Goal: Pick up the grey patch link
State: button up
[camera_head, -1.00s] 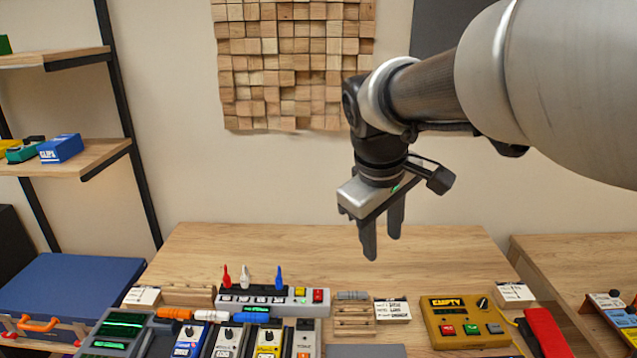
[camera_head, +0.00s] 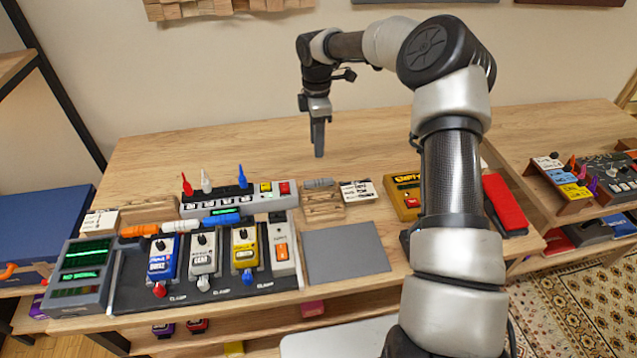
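The grey patch link (camera_head: 319,183) is a small grey cylinder-like piece. It lies across the back of a small wooden rack (camera_head: 323,204), right of the pedal power strip. My gripper (camera_head: 318,150) hangs fingers-down above the table, behind the grey link in the picture and apart from it. Its fingers overlap from this angle, so their gap does not show. Nothing shows held in it. An orange link (camera_head: 139,230), a white link (camera_head: 174,226) and a blue link (camera_head: 222,219) lie in a row behind the pedals.
The strip (camera_head: 235,203) carries upright red, white and blue plugs. A white label card (camera_head: 357,192) stands right of the rack. A yellow box (camera_head: 403,195) is partly behind my arm. A grey mat (camera_head: 345,253) lies empty in front. The back of the table (camera_head: 230,150) is clear.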

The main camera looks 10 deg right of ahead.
send_over(319, 180)
jog(key=f, duration=0.8)
jog(key=shift+a+f, duration=0.2)
jog(key=shift+a, duration=0.1)
jog(key=f, duration=0.2)
jog(key=f+p, duration=0.1)
jog(key=f, duration=0.1)
jog(key=shift+s+d+f, duration=0.1)
jog(key=shift+s+d, duration=0.05)
jog(key=shift+d, duration=0.05)
jog(key=shift+f, duration=0.5)
jog(key=shift+f+b, duration=0.3)
jog(key=shift+b, duration=0.1)
grip_shut()
